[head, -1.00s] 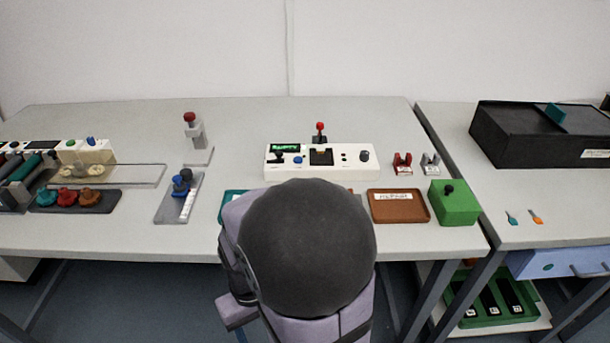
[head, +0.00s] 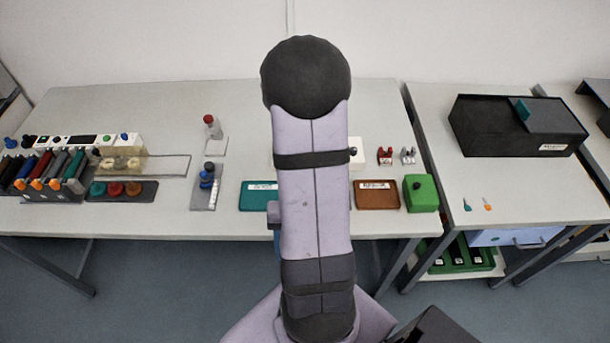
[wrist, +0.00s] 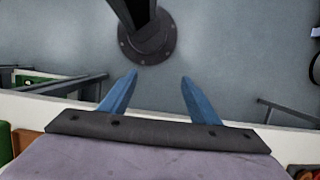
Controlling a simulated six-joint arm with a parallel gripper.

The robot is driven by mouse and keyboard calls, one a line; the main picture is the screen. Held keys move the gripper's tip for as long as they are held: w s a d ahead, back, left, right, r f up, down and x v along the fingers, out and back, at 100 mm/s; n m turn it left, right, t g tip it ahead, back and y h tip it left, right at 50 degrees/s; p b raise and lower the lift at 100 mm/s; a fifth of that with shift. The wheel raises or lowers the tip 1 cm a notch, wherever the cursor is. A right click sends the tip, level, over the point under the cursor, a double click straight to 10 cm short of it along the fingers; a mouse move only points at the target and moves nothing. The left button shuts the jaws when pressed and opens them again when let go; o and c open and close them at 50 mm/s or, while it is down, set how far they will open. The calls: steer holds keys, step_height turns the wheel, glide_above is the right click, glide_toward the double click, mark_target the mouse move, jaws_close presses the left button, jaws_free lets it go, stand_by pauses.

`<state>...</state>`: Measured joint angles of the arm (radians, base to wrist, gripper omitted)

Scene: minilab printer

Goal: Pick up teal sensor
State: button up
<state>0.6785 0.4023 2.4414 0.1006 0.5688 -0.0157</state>
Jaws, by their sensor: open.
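A small teal piece (head: 467,204), which looks like the teal sensor, lies flat on the right-hand table (head: 530,200), near its front left part. A similar small orange piece (head: 487,204) lies just to its right. My gripper shows in the wrist view (wrist: 158,80) with its two blue fingers spread apart and nothing between them. Below it are bare floor and a table edge, and the teal piece does not show there.
A black box (head: 485,130) with a teal part on its lid stands behind the small pieces. A green block (head: 421,194) and a brown tray (head: 377,196) sit at the middle table's right end. A gap separates the tables. The right table's front is mostly clear.

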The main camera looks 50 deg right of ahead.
steer(key=w+d+t, duration=0.1)
steer(key=w+d, duration=0.1)
steer(key=w+d+t+h, duration=0.1)
steer(key=w+d, duration=0.2)
steer(key=w+d+m+t+h, duration=0.1)
steer(key=w+d, duration=0.1)
steer(key=shift+w+d+f, duration=0.15)
steer(key=shift+w+d, duration=0.1)
steer(key=shift+d, duration=0.15)
steer(key=w+d+h, duration=0.1)
steer(key=d, duration=0.1)
steer(key=w+d+r+t+h, duration=0.1)
steer(key=w+d, duration=0.1)
steer(key=w+d+r+t+h, duration=0.1)
steer(key=w+d, duration=0.1)
steer(key=d, duration=0.1)
steer(key=shift+r+h, duration=0.1)
steer(key=shift+h, duration=0.2)
steer(key=shift+w+d+f+n, duration=0.15)
steer(key=shift+f, duration=0.4)
steer(key=shift+w+d+f+n, duration=0.1)
steer(key=shift+w+f+n, duration=0.05)
steer(key=shift+f, duration=0.35)
steer(key=shift+w+d+f+p, duration=0.1)
steer(key=shift+d+f+p, duration=0.15)
steer(key=shift+f, duration=0.4)
steer(key=shift+d+f+p, duration=0.15)
steer(key=shift+d+f, duration=0.2)
steer(key=shift+f, duration=0.25)
steer(key=shift+x, duration=1.25)
